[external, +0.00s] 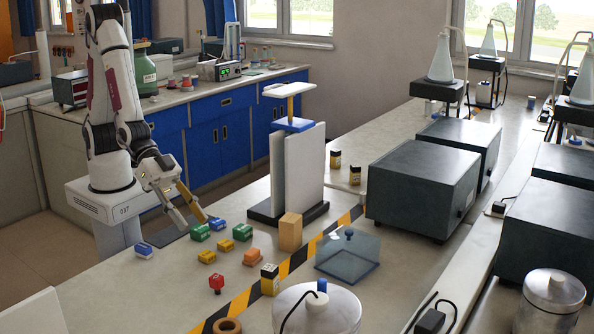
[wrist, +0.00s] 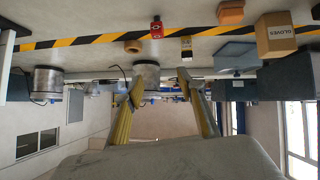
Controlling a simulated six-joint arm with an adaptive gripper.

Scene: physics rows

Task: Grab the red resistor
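The red resistor (external: 216,283) is a small red block standing on the bench, left of the black-and-yellow striped tape. It also shows in the wrist view (wrist: 156,29), near the top centre. My gripper (external: 196,222) is above the far left part of the bench, beyond the red resistor and apart from it. Its two yellowish fingers are spread with nothing between them, as the wrist view also shows (wrist: 160,78).
Green, blue, yellow and orange blocks, including a yellow one (external: 207,257) and an orange one (external: 252,257), lie between my gripper and the red block.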

